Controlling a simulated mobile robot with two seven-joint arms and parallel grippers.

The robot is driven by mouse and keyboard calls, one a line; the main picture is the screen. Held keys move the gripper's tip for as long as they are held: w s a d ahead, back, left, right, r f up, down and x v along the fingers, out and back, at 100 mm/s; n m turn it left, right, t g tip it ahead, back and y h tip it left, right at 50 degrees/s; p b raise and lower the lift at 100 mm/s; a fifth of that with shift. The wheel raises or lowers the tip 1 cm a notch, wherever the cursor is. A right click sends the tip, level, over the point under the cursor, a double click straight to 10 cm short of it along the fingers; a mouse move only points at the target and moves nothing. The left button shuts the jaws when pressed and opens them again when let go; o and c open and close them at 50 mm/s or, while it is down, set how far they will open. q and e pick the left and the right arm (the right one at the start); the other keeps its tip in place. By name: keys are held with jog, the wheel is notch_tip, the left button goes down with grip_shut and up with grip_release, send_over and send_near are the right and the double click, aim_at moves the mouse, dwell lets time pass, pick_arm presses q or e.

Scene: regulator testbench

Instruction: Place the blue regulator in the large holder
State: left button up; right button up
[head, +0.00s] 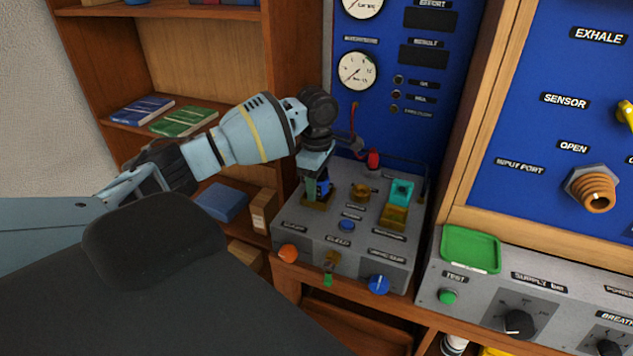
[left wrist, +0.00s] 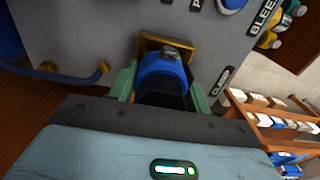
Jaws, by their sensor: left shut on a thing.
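My left gripper (head: 316,186) points down at the left side of the grey bench unit. It is shut on the blue regulator (head: 324,187), which is mostly hidden behind the fingers. In the left wrist view the blue regulator (left wrist: 163,72) sits between the green fingers of my left gripper (left wrist: 162,88). Its far end is at a square brass holder (left wrist: 150,44), which also shows in the head view (head: 316,204). I cannot tell how deep the regulator sits in it. Another brass holder (head: 393,218) is at the right of the unit. My right gripper is out of view.
A teal block (head: 402,192) and a round brass fitting (head: 361,192) are on the unit's top. A red-tipped part (head: 373,160) stands at its back. A green tray (head: 471,249) lies on the right-hand console. A wooden shelf is at the left.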

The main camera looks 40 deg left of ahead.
pick_arm(q)
jog(key=shift+s+d+f, duration=0.1)
jog(key=shift+f, duration=0.5)
jog(key=o, duration=1)
jog(key=shift+f, duration=0.15)
jog(key=o, duration=0.4)
jog(key=shift+f, duration=0.15)
jog(key=shift+d, duration=0.1)
jog(key=shift+f, duration=0.1)
notch_tip(320, 180, up, 14)
jog(key=shift+r, duration=0.1)
